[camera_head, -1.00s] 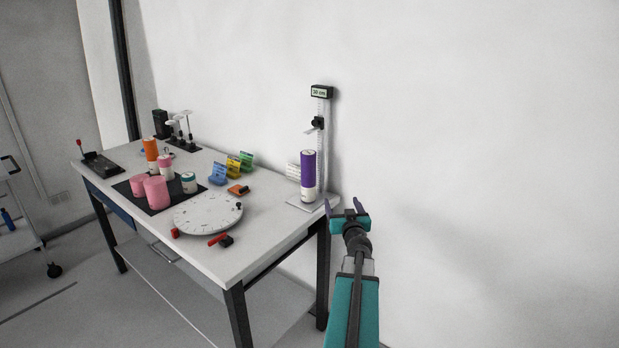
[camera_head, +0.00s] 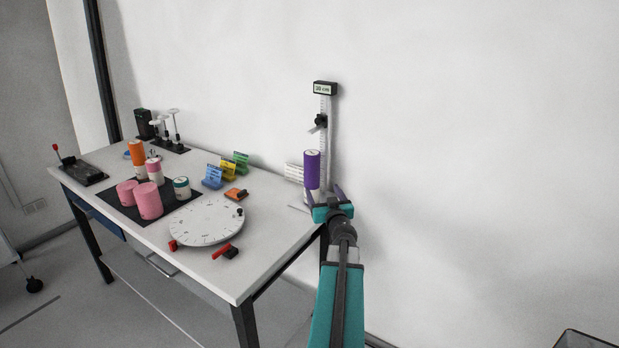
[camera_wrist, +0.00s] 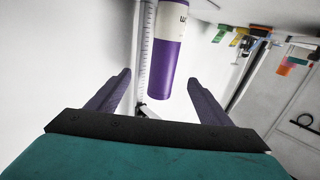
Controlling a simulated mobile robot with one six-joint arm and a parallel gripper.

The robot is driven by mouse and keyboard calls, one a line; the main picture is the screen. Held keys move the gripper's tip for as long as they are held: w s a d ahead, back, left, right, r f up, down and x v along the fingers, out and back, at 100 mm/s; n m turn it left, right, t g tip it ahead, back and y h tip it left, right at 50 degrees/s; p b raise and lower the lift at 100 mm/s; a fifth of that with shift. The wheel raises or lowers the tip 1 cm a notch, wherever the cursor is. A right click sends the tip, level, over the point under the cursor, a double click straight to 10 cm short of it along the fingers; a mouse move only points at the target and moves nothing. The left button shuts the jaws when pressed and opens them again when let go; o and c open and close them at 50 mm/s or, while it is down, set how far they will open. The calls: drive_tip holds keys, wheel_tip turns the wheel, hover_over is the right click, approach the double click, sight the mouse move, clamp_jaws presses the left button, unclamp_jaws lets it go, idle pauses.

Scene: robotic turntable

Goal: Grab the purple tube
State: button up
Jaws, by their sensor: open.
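The purple tube (camera_head: 312,168) stands upright on the base of the height gauge at the right end of the table. It has a purple upper part and a white lower band. In the wrist view the tube (camera_wrist: 166,62) appears upside down, ahead of the fingers and between their lines. My gripper (camera_head: 322,190) is open, with its two purple fingers apart. In the head view it overlaps the tube's lower part and hides some of it. In the wrist view my gripper (camera_wrist: 160,92) has nothing between its fingers.
The height gauge (camera_head: 325,140) with its ruler stands right behind the tube, close to the wall. A white round turntable (camera_head: 205,222) lies left on the table (camera_head: 262,262).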

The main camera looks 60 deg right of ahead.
sight(315, 178)
drive_tip(key=shift+w+a, duration=0.15)
drive_tip(key=shift+w, duration=0.4)
drive_tip(key=shift+s, duration=0.1)
drive_tip(key=shift+p+x, duration=0.35)
drive_tip(key=shift+x, duration=3.5)
drive_tip(key=shift+w+d, duration=0.3)
drive_tip(key=shift+d, duration=0.1)
drive_tip(key=shift+p+x, duration=0.5)
drive_tip(key=shift+x, duration=2.1)
drive_tip(key=shift+a+f, duration=0.1)
